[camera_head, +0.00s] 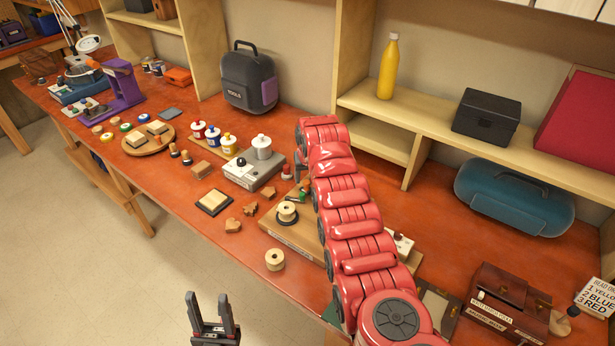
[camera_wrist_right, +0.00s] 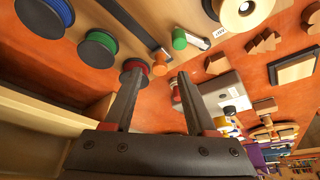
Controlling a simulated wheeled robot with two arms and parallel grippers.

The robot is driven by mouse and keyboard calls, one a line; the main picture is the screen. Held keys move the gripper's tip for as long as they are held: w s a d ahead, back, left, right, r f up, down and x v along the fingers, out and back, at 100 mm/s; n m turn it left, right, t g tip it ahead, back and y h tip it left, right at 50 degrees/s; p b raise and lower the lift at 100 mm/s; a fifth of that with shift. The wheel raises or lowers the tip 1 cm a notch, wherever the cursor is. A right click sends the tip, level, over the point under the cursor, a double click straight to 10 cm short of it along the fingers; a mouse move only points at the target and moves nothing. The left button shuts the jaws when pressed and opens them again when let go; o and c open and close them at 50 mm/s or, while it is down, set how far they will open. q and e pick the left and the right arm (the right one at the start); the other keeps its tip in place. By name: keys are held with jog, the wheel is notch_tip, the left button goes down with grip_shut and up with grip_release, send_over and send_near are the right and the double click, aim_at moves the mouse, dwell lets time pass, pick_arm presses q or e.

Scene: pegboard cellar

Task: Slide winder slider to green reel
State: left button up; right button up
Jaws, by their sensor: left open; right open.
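The winder's wooden base (camera_head: 292,236) is partly covered by my red right arm in the head view. A pale reel (camera_head: 287,212) sits on it. In the right wrist view a blue reel (camera_wrist_right: 54,12), a green reel (camera_wrist_right: 97,48) and a red reel (camera_wrist_right: 136,69) stand in a row at the left. A dark bar (camera_wrist_right: 136,26) and a green-ended knob (camera_wrist_right: 179,39) lie to their right; I cannot tell which part is the slider. My right gripper (camera_wrist_right: 158,82) is open and empty, its fingertips near the red reel. My left gripper (camera_head: 207,305) is open and empty, before the bench.
A loose pale spool (camera_head: 275,260) lies near the front edge of the bench. A grey box with a white knob (camera_head: 253,170) and several small wooden pieces stand to the left. A shelf (camera_head: 405,120) rises behind my right arm. A brown box (camera_head: 505,300) is at right.

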jog(key=shift+x, duration=1.05)
jog(key=shift+c, duration=0.2)
grip_shut()
dwell(0.8)
